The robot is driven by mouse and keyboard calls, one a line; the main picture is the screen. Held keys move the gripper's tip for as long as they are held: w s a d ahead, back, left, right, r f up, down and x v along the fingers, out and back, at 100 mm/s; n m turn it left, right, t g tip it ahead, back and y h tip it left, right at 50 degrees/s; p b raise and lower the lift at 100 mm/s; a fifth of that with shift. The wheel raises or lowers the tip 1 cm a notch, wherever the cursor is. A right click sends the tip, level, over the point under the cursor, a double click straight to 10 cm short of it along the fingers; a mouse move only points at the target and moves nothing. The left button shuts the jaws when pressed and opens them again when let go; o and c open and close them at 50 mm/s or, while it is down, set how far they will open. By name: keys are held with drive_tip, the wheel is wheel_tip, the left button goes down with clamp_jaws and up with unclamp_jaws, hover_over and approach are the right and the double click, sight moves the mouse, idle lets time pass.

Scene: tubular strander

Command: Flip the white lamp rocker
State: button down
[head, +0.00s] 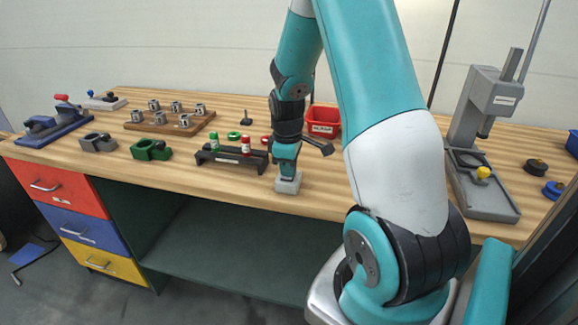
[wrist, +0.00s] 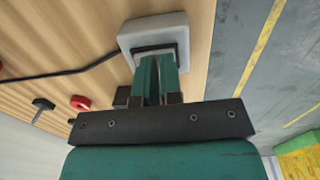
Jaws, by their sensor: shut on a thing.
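A pale grey switch box (head: 288,187) sits near the front edge of the wooden bench, below my gripper (head: 286,172). In the wrist view the box (wrist: 150,27) has a dark square recess with a light strip of the white lamp rocker (wrist: 154,50) showing. My green fingers (wrist: 156,68) point down at this recess, close together, with their tips at the rocker. They are shut on it and hide most of it. Which way the rocker is tilted cannot be seen.
A black cable (wrist: 75,72) runs from the box across the bench. A black rack (head: 232,162) with green and red bottles stands left of my gripper. A red bin (head: 322,121) is behind, and a grey press (head: 482,140) stands at right.

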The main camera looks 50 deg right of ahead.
drive_tip(key=r+p, duration=0.4)
drive_tip(key=shift+s+a+r, duration=0.1)
drive_tip(key=shift+a+r, duration=0.1)
drive_tip(key=shift+r, duration=0.05)
wheel_tip(320, 180, up, 10)
drive_tip(key=shift+a+f+b, duration=0.2)
drive_tip(key=shift+f+b, duration=0.05)
drive_tip(key=shift+b, duration=0.2)
drive_tip(key=shift+s, duration=0.1)
drive_tip(key=shift+t+h, duration=0.3)
drive_tip(key=shift+h, duration=0.1)
drive_tip(key=f, duration=0.4)
drive_tip(key=d+f, duration=0.1)
drive_tip(key=f, duration=0.4)
drive_tip(key=w+f, duration=0.1)
drive_tip(key=f, duration=0.3)
drive_tip(key=shift+d+f+b, duration=0.3)
drive_tip(key=shift+d+f, duration=0.05)
drive_tip(key=shift+d, duration=0.05)
